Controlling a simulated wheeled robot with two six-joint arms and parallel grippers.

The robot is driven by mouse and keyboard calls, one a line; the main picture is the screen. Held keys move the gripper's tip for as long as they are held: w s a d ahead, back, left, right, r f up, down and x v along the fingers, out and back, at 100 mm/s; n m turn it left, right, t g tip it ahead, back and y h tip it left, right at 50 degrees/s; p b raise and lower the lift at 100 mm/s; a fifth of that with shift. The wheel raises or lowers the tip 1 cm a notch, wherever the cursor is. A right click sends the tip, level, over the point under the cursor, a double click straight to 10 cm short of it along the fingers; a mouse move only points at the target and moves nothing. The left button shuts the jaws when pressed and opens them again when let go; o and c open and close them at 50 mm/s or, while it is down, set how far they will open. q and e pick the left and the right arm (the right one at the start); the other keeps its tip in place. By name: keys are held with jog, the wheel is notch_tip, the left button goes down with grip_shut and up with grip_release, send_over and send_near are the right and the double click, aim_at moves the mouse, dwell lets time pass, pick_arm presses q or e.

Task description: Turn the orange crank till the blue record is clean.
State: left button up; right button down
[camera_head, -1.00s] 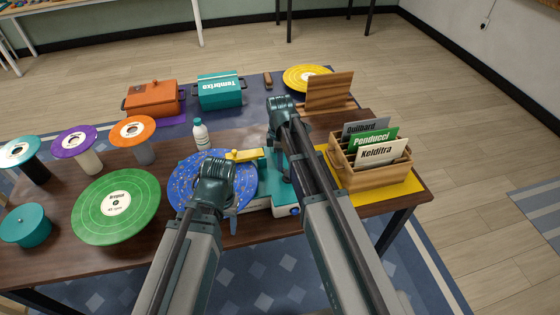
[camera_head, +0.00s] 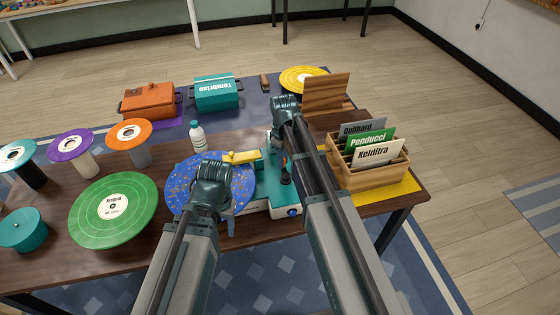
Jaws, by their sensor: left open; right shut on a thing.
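The blue record (camera_head: 185,180) lies flat on the teal and white cleaning machine (camera_head: 257,201), with brownish specks on its surface. A yellow arm (camera_head: 240,157) reaches over its far edge. My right gripper (camera_head: 286,179) is at the machine's right side, shut on the orange crank (camera_head: 285,161), of which only a sliver shows; my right arm hides most of it. My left gripper (camera_head: 231,227) is open and empty near the record's front edge, and its arm covers part of the record.
A green record (camera_head: 113,208) lies left of the machine. A white bottle (camera_head: 197,136) stands behind it. A wooden crate of sleeves (camera_head: 372,178) stands close to the right on a yellow mat (camera_head: 388,192). Orange (camera_head: 149,101) and teal (camera_head: 217,94) boxes stand at the back.

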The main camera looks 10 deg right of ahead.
jog(key=m, duration=0.2)
jog(key=d+m, duration=0.1)
jog(key=shift+s+d+m, duration=0.1)
jog(key=shift+d+m, duration=0.1)
jog(key=shift+m, duration=0.2)
jog(key=m, duration=0.1)
jog(key=d+m, duration=0.1)
jog(key=m, duration=0.1)
jog(key=shift+s, duration=0.3)
jog(key=m, duration=0.3)
jog(key=shift+s+d, duration=0.3)
jog(key=shift+d, duration=0.05)
jog(key=m, duration=0.2)
jog(key=s+m, duration=0.1)
jog(key=m, duration=0.1)
jog(key=shift+d, duration=0.3)
jog(key=m, duration=0.1)
jog(key=s+m, duration=0.1)
jog(key=m, duration=0.2)
jog(key=shift+s+d, duration=0.15)
jog(key=shift+s, duration=0.15)
jog(key=shift+s+a+m, duration=0.1)
jog(key=shift+s+m, duration=0.15)
jog(key=shift+m, duration=0.6)
jog(key=shift+s+a+m, duration=0.1)
jog(key=shift+s+m, duration=0.15)
jog(key=shift+m, duration=0.65)
jog(key=shift+s+m, duration=0.25)
jog(key=shift+m, duration=0.6)
